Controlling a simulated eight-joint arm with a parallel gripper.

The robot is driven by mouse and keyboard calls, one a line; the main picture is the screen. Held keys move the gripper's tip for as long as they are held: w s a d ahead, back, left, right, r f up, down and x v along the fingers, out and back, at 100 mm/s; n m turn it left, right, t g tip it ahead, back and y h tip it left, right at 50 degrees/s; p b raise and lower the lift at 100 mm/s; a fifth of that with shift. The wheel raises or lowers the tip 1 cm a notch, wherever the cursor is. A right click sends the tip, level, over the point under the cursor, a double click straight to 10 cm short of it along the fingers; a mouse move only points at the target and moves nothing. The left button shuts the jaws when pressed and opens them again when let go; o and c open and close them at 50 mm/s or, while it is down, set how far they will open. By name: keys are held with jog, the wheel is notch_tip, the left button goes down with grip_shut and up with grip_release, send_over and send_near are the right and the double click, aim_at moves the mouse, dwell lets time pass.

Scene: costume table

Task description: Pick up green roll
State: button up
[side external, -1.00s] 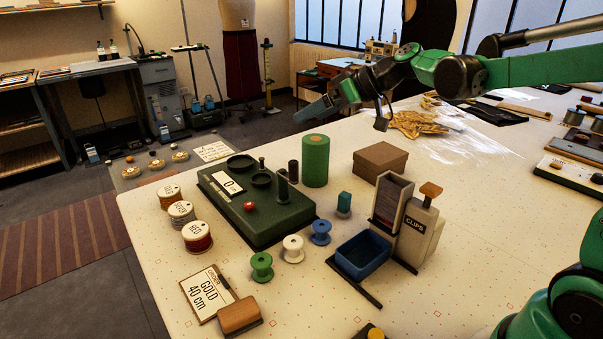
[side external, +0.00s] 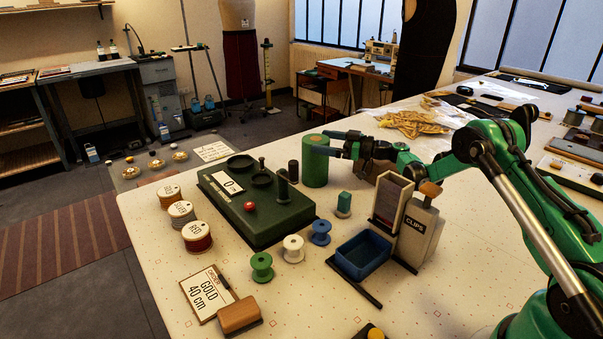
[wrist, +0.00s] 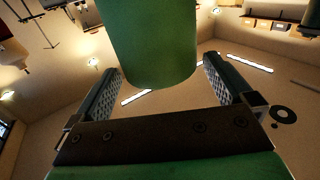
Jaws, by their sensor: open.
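The green roll (side external: 315,168) stands upright on the table at the back right corner of the dark green device, and its round side also shows in the wrist view (wrist: 155,45). My gripper (side external: 328,142) is level with the roll's upper part, reaching in from the right. One finger crosses in front of the roll. In the wrist view my gripper (wrist: 158,75) is open, with one finger on each side of the roll and a visible gap at both. I cannot see either finger touching it.
The dark green device (side external: 260,225) stands left of the roll, with a small dark cylinder (side external: 293,171) between. The CLIPS dispenser (side external: 415,232) and blue bin (side external: 362,254) stand front right. Spools (side external: 321,232) line the device's front. My arm mostly hides the brown box.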

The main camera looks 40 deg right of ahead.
jog(key=shift+x, duration=1.4)
jog(key=shift+c, duration=0.2)
jog(key=c, duration=1.5)
jog(key=shift+o, duration=0.2)
jog(key=shift+r, duration=0.1)
